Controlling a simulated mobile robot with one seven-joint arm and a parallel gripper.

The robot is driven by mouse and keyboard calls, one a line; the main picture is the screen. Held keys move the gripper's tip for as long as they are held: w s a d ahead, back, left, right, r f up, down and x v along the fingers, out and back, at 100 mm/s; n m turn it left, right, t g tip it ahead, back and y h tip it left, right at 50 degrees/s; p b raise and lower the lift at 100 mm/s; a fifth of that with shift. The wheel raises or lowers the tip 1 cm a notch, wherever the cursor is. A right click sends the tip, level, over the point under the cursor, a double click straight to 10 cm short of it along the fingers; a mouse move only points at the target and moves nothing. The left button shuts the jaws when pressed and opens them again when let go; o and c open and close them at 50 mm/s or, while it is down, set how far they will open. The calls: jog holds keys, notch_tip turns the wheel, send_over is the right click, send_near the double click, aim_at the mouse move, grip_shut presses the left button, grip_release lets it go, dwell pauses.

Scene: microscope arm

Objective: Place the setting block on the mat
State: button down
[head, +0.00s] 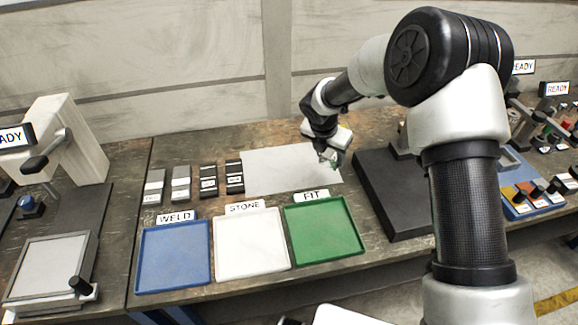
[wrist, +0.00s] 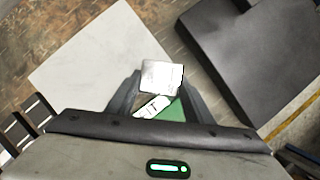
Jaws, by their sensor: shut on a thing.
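My gripper (head: 331,160) is shut on a small silvery block (wrist: 162,75), which shows between the fingertips in the wrist view. I take it to be the setting block; in the head view it is too small to make out clearly. The mat (head: 275,170) is a plain pale grey sheet lying flat on the bench. In the head view my gripper is over or near the mat's right end. In the wrist view the mat (wrist: 95,60) lies to the left of the held block. I cannot tell how high the block is above the bench.
Blue (head: 173,258), white (head: 252,240) and green (head: 324,230) trays, labelled WELD, STONE and FIT, stand in front. Several grey and black blocks (head: 207,182) lie left of the mat. A dark base plate (head: 385,200) is to the right. The mat's visible surface is bare.

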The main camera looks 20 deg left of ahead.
jog(key=a+n+y, duration=0.3)
jog(key=a+n, duration=0.6)
jog(key=a, duration=0.2)
jog(key=shift+y, duration=0.3)
jog(key=shift+s+f, duration=0.15)
jog(key=shift+f, duration=1.55)
jog(key=shift+s+f, duration=0.2)
jog(key=shift+f, duration=1.5)
jog(key=shift+s+f, duration=0.15)
jog(key=shift+f, duration=1.55)
jog(key=shift+f, duration=0.2)
jog(key=c, duration=0.9)
grip_release()
jog(key=shift+s+d+g, duration=0.1)
jog(key=shift+g, duration=0.2)
